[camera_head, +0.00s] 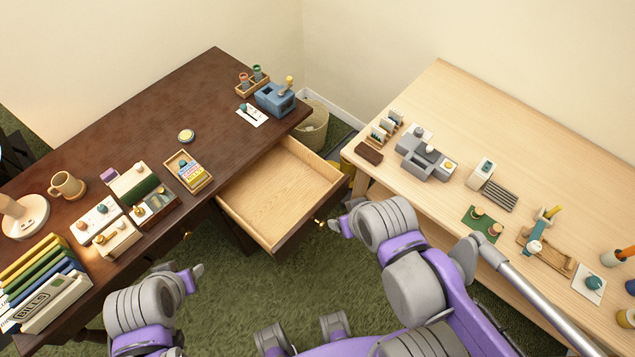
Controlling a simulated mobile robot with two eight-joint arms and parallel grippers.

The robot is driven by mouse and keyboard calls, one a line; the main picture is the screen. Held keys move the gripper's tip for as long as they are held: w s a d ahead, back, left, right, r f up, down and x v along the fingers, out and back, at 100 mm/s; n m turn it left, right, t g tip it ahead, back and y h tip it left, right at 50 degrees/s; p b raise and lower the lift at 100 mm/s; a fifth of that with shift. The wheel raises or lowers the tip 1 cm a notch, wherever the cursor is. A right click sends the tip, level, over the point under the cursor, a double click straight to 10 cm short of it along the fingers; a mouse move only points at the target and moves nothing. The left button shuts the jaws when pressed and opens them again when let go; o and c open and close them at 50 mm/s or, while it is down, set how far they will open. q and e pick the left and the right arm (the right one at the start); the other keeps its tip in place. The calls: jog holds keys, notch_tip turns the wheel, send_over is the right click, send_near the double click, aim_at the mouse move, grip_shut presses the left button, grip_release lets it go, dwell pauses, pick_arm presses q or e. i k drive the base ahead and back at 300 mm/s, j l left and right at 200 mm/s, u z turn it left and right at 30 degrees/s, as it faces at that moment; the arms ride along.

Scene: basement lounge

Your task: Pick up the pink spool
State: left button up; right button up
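Two small round spool-like pieces stand on a green mat (470,224) on the light wood table; the farther one (478,211) looks pale pink, the nearer one (495,228) tan. A small wooden rack (246,91) at the dark desk's far end holds a reddish-pink piece (244,78) and a green piece (257,71). I cannot tell for sure which is the pink spool. My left gripper (181,270) is empty, fingers apart, in front of the dark desk. My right gripper (343,214) is empty, fingers apart, between the drawer and the light table.
An open, empty drawer (282,191) juts from the dark desk (215,95). A wicker basket (314,125) stands in the corner. A grey machine (425,160), a slatted grey tray (498,196) and a wooden stand (545,255) are on the light table (540,150). Its back is clear.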

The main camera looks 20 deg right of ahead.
aim_at(494, 230)
jog(key=z, duration=2.55)
jog(key=i+u, duration=0.25)
jog(key=u, duration=0.15)
